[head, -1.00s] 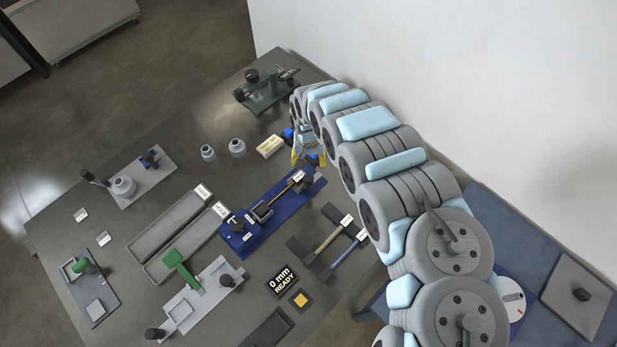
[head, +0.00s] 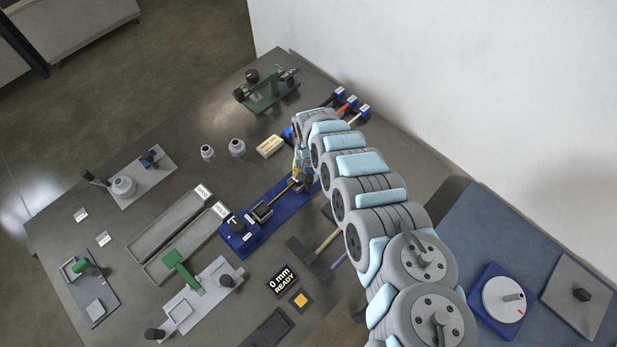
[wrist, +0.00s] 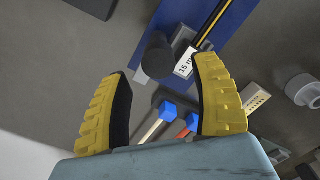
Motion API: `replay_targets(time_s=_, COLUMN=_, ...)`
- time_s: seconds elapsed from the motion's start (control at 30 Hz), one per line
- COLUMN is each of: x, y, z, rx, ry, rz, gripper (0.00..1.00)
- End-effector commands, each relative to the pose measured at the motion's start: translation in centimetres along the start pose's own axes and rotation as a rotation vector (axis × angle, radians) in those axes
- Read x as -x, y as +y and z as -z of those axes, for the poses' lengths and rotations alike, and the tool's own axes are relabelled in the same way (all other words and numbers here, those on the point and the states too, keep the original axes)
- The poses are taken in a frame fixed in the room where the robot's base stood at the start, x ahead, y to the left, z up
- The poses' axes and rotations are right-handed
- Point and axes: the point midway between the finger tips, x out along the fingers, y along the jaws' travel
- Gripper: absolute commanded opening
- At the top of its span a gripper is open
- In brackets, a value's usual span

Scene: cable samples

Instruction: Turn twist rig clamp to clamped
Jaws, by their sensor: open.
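A long blue rig (head: 268,220) lies on the bench with a yellow-and-black cable (head: 282,193) stretched along it and black fittings at both ends. I take it for the twist rig; the frames do not name it or show its clamp's setting. Contact cannot be told. In the head view, my arm hides the rig's far end.
Blue-ended tools (head: 351,101) lie behind my arm. A cream block (head: 269,146) and grey cylinders (head: 237,147) stand left of my gripper. A hammer-like tool (head: 318,255) and a "0 mm READY" display (head: 281,281) lie in front. A dark green fixture (head: 267,90) stands at the back.

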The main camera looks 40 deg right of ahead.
Motion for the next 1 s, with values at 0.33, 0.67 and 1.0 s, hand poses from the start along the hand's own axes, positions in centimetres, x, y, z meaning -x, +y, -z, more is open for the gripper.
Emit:
replay_targets(time_s=0.33, x=-2.9, y=-0.1, z=-0.1, rx=0.0, ry=0.0, rz=0.001, gripper=0.64)
replay_targets(time_s=0.67, x=-3.6, y=0.1, z=-0.1, rx=0.0, ry=-0.001, rz=-0.002, gripper=0.64)
replay_targets(time_s=1.0, x=-3.6, y=0.1, z=-0.1, rx=0.0, ry=-0.001, rz=-0.002, gripper=0.32)
